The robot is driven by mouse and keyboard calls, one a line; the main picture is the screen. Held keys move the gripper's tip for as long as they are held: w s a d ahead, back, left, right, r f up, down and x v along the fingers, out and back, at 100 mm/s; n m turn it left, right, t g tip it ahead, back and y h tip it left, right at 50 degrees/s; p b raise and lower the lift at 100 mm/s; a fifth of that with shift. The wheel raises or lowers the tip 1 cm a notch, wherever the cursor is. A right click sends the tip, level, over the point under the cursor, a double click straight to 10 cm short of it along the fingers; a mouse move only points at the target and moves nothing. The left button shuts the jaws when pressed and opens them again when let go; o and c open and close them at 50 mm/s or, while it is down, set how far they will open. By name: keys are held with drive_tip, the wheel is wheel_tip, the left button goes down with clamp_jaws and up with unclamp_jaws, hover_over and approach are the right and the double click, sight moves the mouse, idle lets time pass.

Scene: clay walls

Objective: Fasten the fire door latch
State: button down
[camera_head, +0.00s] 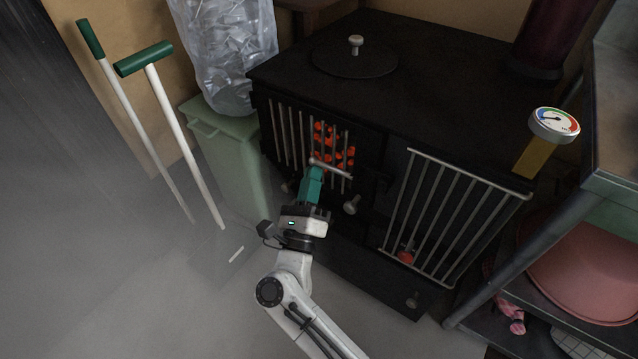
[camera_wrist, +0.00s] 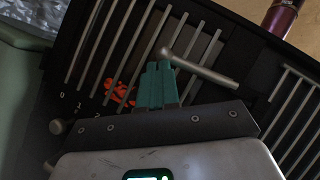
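The black stove's fire door (camera_head: 290,130) is on the left of its front, with upright metal bars and glowing orange coals behind. The latch (camera_head: 335,170) is a pale metal bar with a rounded left end, slanting down to the right across the door's right part. It also shows in the wrist view (camera_wrist: 205,71). My gripper (camera_head: 314,172) has teal fingers, which are together in the wrist view (camera_wrist: 158,70). Their tips are at the latch's rounded left end. I cannot tell whether they touch it, and nothing shows between them.
A second barred panel (camera_head: 445,215) is to the right, and a round knob (camera_head: 352,205) sits below the latch. A gauge (camera_head: 554,124) is at the right corner. A green bin (camera_head: 228,150) and two green-handled tools (camera_head: 145,58) stand left. Shelving (camera_head: 610,215) borders the right.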

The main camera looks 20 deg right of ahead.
drive_tip(key=shift+w+r, duration=0.15)
drive_tip(key=shift+r, duration=0.35)
drive_tip(key=shift+a+r, duration=0.1)
drive_tip(key=shift+r, duration=0.1)
drive_tip(key=shift+f, duration=0.15)
